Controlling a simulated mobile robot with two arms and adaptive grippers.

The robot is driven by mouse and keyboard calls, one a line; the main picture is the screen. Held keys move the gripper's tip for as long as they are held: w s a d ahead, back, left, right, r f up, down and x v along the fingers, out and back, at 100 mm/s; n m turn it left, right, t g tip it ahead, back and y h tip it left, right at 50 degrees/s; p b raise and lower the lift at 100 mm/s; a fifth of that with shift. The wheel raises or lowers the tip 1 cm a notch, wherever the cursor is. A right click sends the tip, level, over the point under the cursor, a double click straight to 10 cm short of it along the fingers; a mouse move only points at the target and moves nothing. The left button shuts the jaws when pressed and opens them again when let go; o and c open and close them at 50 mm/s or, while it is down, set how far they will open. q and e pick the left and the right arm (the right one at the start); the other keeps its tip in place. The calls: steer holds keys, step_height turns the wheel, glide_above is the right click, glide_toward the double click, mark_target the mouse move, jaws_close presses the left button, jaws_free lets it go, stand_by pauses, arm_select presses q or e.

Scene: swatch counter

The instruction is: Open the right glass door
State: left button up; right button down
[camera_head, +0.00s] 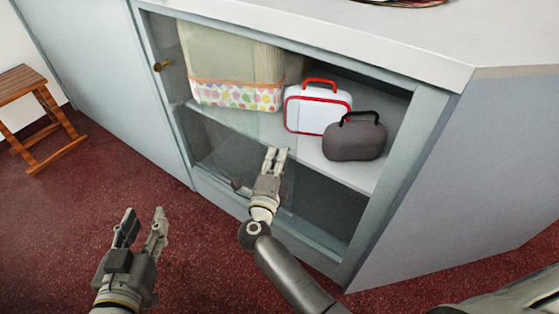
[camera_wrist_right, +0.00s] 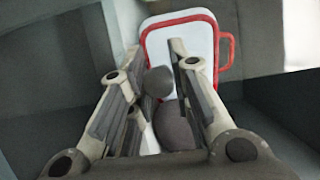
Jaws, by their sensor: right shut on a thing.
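A glass-fronted cabinet (camera_head: 410,160) stands under the counter. A clear pane, apparently the right glass door (camera_head: 222,150), shows faintly across the left and middle of its opening; its outline is hard to make out. The right side of the opening looks uncovered. My right gripper (camera_head: 276,154) is at the middle of the opening, shut on a dark rounded knob (camera_wrist_right: 157,82), which shows between its fingers in the wrist view. In the head view the fingers hide the knob. My left gripper (camera_head: 140,222) is open and empty, above the floor in front of the cabinet.
A brass knob (camera_head: 162,66) is at the opening's upper left. On the shelf (camera_head: 360,175) are a patterned fabric bag (camera_head: 235,93), a white case with red trim (camera_head: 316,110) and a dark grey case (camera_head: 354,141). A wooden stool (camera_head: 45,135) stands far left. The red floor in front is clear.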

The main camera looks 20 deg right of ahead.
steer(key=shift+a+f, duration=0.15)
steer(key=c, duration=1.3)
jaws_free()
steer(key=shift+o, duration=0.2)
